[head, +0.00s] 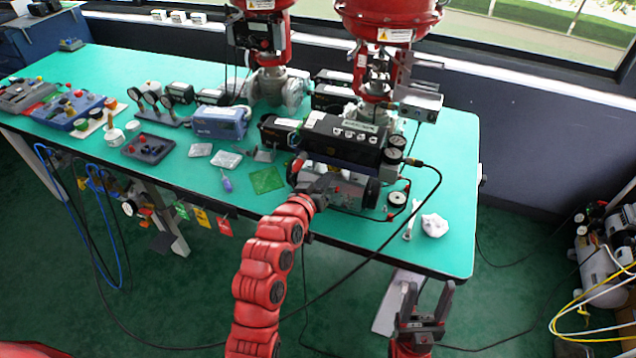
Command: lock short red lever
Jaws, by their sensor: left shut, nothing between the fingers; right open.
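A black valve positioner (345,138) with round gauges (396,147) on its right end sits on a silver actuator body near the table's front edge. My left gripper (320,184) is shut, at the front of this body, and covers part of it. Whether it touches the body cannot be told. A small red part (298,166) shows just left of the gripper, but I cannot tell whether it is the short red lever. My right gripper (427,298) is open and empty, in front of and below the table edge, pointing up in the picture.
Two large red actuators (388,20) stand behind. A black cable (439,185) loops from the gauges past the table's front. The right table corner is clear.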

